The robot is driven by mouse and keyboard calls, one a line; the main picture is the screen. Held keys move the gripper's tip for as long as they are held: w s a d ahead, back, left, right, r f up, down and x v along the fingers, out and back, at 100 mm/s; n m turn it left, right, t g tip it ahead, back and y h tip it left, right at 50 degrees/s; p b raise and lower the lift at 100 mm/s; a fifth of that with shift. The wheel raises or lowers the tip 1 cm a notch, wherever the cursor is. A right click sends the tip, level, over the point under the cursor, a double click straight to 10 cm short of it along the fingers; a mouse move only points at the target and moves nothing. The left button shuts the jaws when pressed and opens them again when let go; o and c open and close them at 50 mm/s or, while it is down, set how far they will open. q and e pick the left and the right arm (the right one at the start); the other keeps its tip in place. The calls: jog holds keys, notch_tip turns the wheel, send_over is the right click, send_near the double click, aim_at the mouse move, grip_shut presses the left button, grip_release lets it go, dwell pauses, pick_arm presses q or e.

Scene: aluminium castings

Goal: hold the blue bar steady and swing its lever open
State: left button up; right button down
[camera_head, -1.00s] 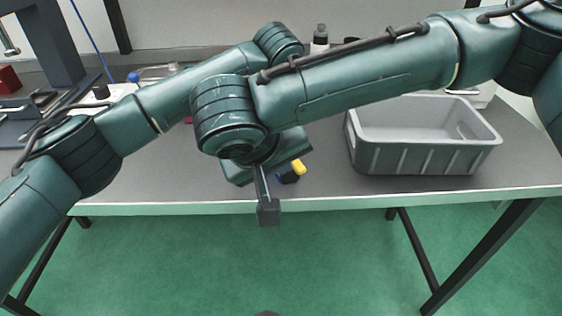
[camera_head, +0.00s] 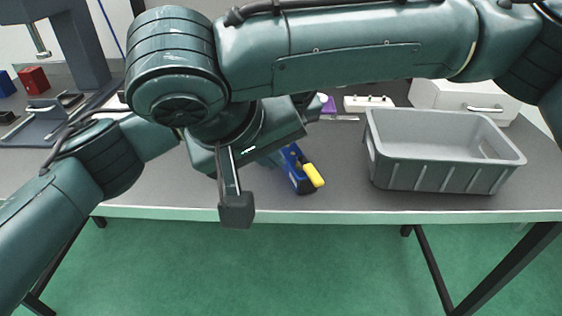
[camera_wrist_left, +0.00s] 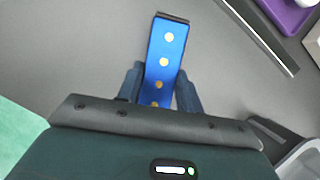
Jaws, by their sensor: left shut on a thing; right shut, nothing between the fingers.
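The blue bar (camera_head: 291,168) is low in the middle of the head view, over the grey table near its front edge. A yellow piece (camera_head: 314,175), which looks like the lever's grip, lies beside its front end; how far the lever is swung is unclear. In the left wrist view the bar (camera_wrist_left: 166,48) shows a blue face with several gold dots. My left gripper (camera_wrist_left: 160,92) is shut on it, one finger on each side. My right gripper (camera_head: 236,212) is shut and empty, pointing down left of the bar, apart from it in the picture. My right arm hides part of the bar.
A grey bin (camera_head: 445,172) stands to the right on the table (camera_head: 345,198). A white block (camera_head: 368,103) and a purple item (camera_head: 328,104) lie behind. A red box (camera_head: 33,80) and a dark stand (camera_head: 82,50) are at the left.

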dwell(0.3)
pick_arm(q)
jog(key=o, duration=1.3)
